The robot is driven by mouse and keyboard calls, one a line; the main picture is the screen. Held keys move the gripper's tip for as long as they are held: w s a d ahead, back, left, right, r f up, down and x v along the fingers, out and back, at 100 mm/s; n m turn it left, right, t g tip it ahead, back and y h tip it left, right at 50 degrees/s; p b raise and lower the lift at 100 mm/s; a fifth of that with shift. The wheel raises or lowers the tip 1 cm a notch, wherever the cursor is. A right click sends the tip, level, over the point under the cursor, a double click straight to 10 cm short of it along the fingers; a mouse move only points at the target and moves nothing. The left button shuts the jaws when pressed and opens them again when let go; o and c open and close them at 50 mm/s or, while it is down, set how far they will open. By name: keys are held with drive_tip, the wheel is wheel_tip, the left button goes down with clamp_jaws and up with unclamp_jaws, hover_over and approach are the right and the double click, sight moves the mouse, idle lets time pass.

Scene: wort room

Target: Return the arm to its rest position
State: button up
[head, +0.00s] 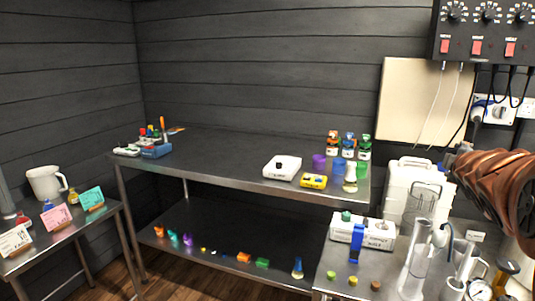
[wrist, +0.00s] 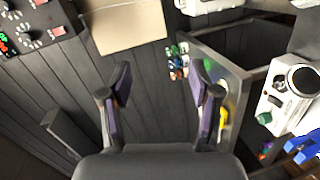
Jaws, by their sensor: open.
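My gripper (wrist: 162,98) shows in the wrist view with its two dark, purple-padded fingers spread apart. Nothing is between the fingers. The gripper is up in the air, with the dark plank wall (wrist: 145,75) behind it and the steel bench (wrist: 240,78) to its right, seen at a steep tilt. It touches nothing that I can see. Neither my gripper nor my arm shows clearly in the head view.
The steel bench (head: 225,160) holds a white scale (head: 282,168) and small bottles (head: 348,141). A copper coil (head: 495,185), glass cylinders (head: 416,262) and a white canister (head: 412,190) crowd the right. A control box (head: 487,33) hangs above. The bench's middle is clear.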

drive_tip(key=s+a+f+m+g+y+p, duration=0.2)
drive_tip(key=s+a+f+m+g+p, duration=0.1)
drive_tip(key=s+a, duration=0.6)
drive_tip(key=s+a+f+m+g+y+p, duration=0.2)
drive_tip(key=s+a+f+m+g+p, duration=0.2)
drive_tip(key=s+a, duration=0.6)
drive_tip(key=s+a+f+m+g+y+p, duration=0.3)
drive_tip(key=s+a+g+p, duration=0.4)
drive_tip(key=s, duration=1.1)
drive_tip(key=a+f+g, duration=0.1)
drive_tip(key=a, duration=0.2)
drive_tip(key=shift+s+f+m, duration=0.3)
drive_tip(key=shift+s+m, duration=0.05)
drive_tip(key=shift+m, duration=0.05)
